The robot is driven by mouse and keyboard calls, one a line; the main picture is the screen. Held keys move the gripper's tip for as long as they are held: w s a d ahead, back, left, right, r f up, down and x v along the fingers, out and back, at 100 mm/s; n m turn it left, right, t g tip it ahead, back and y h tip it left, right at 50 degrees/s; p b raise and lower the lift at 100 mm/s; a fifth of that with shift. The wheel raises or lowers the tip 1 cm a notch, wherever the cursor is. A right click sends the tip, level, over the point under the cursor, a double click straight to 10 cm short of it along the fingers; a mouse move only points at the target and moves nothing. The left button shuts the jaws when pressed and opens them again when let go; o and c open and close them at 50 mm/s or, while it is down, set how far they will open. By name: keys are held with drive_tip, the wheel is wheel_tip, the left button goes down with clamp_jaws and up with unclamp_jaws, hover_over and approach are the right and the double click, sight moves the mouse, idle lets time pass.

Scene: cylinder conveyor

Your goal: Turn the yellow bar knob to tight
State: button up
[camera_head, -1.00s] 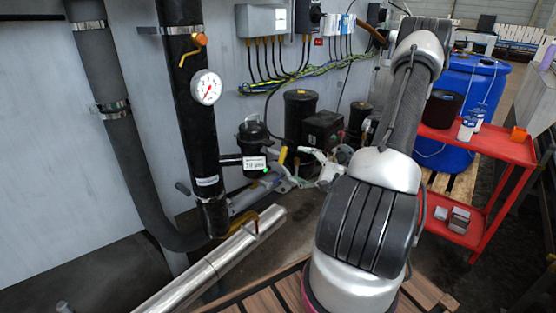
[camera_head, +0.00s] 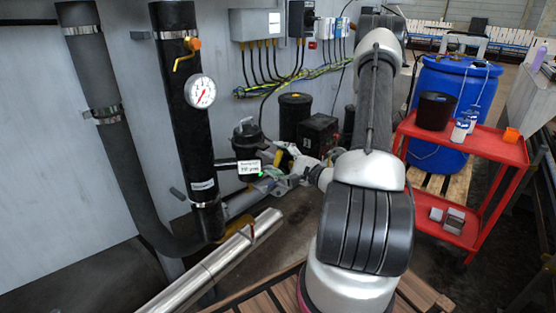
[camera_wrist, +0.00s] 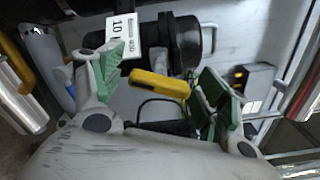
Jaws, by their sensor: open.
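The yellow bar knob (camera_wrist: 158,83) shows in the wrist view as a short slanted bar, in front of a black cylindrical housing (camera_wrist: 180,42) with a white label (camera_wrist: 124,34). My gripper (camera_wrist: 160,75) is open, with a green-padded finger on each side of the bar and clear space between. I cannot tell how deep the bar sits between the fingers. In the head view, my gripper (camera_head: 288,176) is small, at the end of my arm, close to the labelled black housing (camera_head: 247,138). The knob is hard to make out there.
A vertical black pipe with a pressure gauge (camera_head: 202,91) and an orange-yellow valve handle (camera_head: 184,60) stands left. Black canisters (camera_head: 295,112) stand behind my gripper. A shiny metal pipe (camera_head: 225,262) runs low in front. A red cart (camera_head: 470,140) and blue barrel (camera_head: 455,85) stand right.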

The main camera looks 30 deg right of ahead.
drive_tip(key=c, duration=1)
drive_tip(key=shift+c, duration=0.2)
